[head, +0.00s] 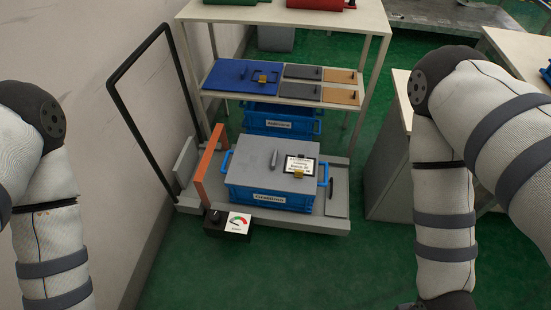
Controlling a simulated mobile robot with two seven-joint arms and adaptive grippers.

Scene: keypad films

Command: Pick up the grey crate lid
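The grey crate lid (247,158) lies flat on a blue crate (237,193) on a low grey cart. A dark grey upright handle (274,159) stands near the middle of the lid. A card with a black border and a yellow clip (299,167) sits at the lid's right side. The crate has a white label on its front and blue handles at its ends. My two arms come in at the left and right edges and run down out of the picture. Both grippers are outside the view, and neither arm touches the lid.
The cart (334,206) has a tall black push handle (126,128) and an orange bar (209,157) left of the crate. A black box with a gauge (238,222) is at its front left. Behind, a shelf holds a blue panel (226,73). Green floor (300,270) in front is clear.

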